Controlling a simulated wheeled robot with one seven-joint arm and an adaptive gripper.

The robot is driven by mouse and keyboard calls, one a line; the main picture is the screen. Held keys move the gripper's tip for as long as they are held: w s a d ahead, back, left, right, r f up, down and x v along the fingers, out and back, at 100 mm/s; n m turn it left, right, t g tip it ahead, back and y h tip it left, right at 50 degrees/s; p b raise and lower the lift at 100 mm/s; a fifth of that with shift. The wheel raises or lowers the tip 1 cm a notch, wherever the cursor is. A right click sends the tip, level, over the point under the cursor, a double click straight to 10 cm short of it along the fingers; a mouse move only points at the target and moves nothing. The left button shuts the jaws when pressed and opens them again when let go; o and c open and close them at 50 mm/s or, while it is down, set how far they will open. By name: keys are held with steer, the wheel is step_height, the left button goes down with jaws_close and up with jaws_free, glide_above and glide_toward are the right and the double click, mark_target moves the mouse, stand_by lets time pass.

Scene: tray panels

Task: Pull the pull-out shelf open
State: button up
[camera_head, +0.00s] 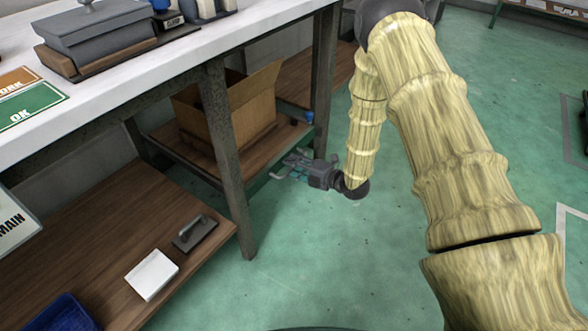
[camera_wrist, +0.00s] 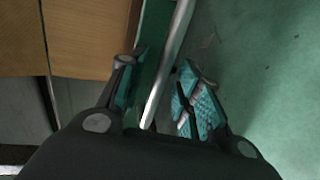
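The wooden lower shelf (camera_head: 262,150) under the bench holds an open cardboard box. A pale metal bar (camera_wrist: 168,68), which looks like the shelf's handle, runs along its front edge in the wrist view. Part of the bar (camera_head: 276,176) shows in the head view beside my gripper (camera_head: 297,166). In the wrist view my gripper (camera_wrist: 165,92) is open, with the bar passing between its dark, teal-padded fingers. The left finger is on the shelf side and the right finger on the floor side. A gap shows between the right finger and the bar; I cannot tell whether the left finger touches it.
The cardboard box (camera_head: 238,112) stands on the shelf; a blue item (camera_head: 309,117) is near its right end. A bench leg (camera_head: 229,160) is left of my gripper. A nearer wooden shelf (camera_head: 95,240) holds a white box (camera_head: 152,275). Green floor (camera_head: 330,260) in front is clear.

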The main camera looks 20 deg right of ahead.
steer(key=shift+w+a, duration=0.15)
jaws_close()
stand_by(0.4)
